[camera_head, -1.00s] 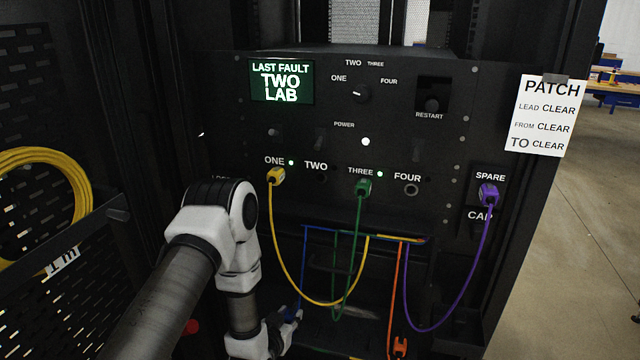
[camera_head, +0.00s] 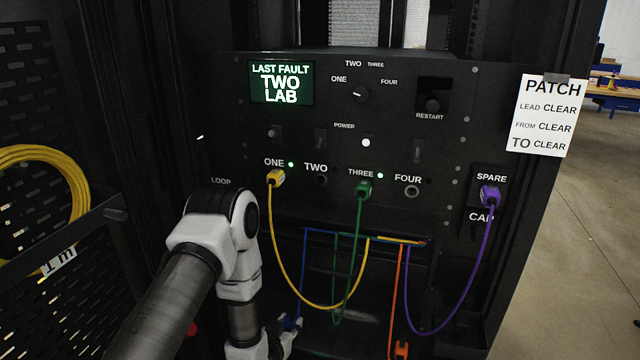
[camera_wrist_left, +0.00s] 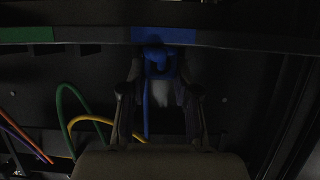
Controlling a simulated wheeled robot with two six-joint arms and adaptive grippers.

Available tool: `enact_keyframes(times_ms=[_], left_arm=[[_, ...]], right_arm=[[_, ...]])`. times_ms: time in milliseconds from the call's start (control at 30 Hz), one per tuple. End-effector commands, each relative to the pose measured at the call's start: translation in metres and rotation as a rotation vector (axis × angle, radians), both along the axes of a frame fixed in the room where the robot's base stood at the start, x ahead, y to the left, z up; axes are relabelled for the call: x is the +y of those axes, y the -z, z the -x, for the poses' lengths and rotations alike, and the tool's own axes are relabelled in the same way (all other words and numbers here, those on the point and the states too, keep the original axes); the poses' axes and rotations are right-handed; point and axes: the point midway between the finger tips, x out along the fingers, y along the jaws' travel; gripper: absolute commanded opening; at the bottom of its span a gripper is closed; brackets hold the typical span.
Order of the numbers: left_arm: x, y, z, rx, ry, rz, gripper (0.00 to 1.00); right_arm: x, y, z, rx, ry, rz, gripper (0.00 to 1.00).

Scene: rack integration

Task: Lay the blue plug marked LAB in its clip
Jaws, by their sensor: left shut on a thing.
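The blue plug (camera_wrist_left: 158,64) is between the fingers of my left gripper (camera_wrist_left: 159,82) in the left wrist view, just below a blue strip (camera_wrist_left: 165,34) on a dark rail. My left gripper is shut on it. The plug's LAB marking cannot be read. In the head view my left gripper (camera_head: 286,342) is low, near the bottom edge, at the lower end of the blue cable (camera_head: 304,270). I cannot make out the clip, or whether the plug touches the rail. My right gripper is not in view.
A yellow plug (camera_head: 275,177) sits at ONE, a green plug (camera_head: 363,187) at THREE and a purple plug (camera_head: 490,195) at SPARE. Their cables hang in front of the panel. An orange plug (camera_head: 401,349) hangs to the right of my gripper.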

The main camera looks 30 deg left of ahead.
Motion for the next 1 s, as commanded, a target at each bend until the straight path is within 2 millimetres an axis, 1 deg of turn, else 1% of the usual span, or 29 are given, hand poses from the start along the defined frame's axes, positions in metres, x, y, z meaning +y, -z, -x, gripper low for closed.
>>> enact_keyframes(times_ms=[33,67,100,133,467,567,800,900,1000], left_arm=[[0.0,0.002,0.0,0.0,0.0,0.0,0.0],[0.0,0.001,0.0,-0.001,0.0,0.0,0.37],[0.0,0.001,0.0,-0.001,0.0,0.0,0.52],[0.0,0.001,0.0,-0.001,0.0,0.0,0.6],[-0.001,0.001,0.002,0.002,0.0,0.0,0.6],[-0.003,-0.003,0.013,0.003,-0.001,0.001,0.6],[-0.012,-0.022,0.056,0.004,0.0,0.002,0.6],[-0.014,-0.026,0.065,0.001,0.0,0.0,0.6],[-0.015,-0.028,0.068,0.0,0.0,0.0,0.6]], right_arm=[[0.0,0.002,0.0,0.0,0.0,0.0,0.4],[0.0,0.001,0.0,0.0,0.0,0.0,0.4],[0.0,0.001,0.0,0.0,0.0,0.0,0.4],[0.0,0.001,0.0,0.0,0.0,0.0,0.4],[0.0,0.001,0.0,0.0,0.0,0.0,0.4],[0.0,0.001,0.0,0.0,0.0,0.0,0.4],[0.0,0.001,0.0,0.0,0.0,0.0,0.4],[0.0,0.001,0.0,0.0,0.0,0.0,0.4],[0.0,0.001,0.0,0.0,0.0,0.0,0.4]])
